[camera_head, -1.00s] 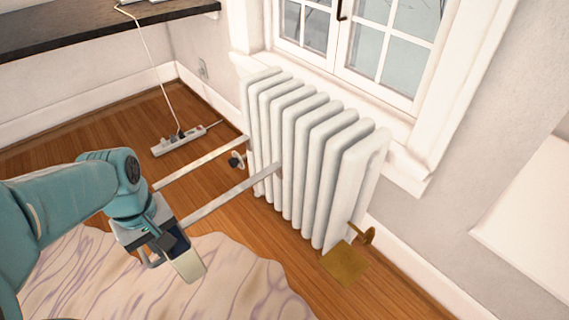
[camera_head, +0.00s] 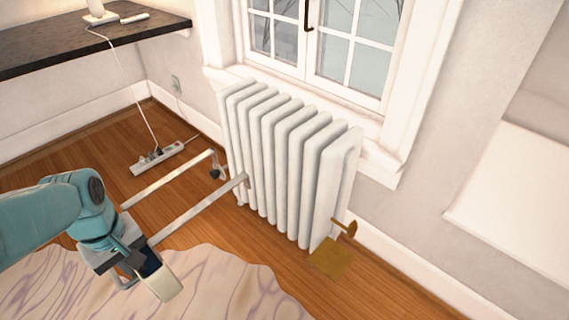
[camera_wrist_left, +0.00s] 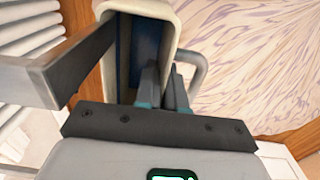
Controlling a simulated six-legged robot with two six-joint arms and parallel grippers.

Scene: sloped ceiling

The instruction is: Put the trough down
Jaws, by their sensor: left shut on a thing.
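The trough (camera_head: 168,284) shows as a cream-edged channel with a dark blue inside and two long grey metal bars (camera_head: 196,208) that reach toward the radiator. My left gripper (camera_head: 138,262) is shut on it, low at the left of the head view. My right gripper is not in view.
A white ribbed radiator (camera_head: 290,165) stands under the window. A brass valve and square plate (camera_head: 332,258) are at its right foot. A power strip (camera_head: 158,156) lies on the wooden floor. A pale patterned rug (camera_head: 220,285) spreads below the trough. A dark shelf (camera_head: 90,42) is at upper left.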

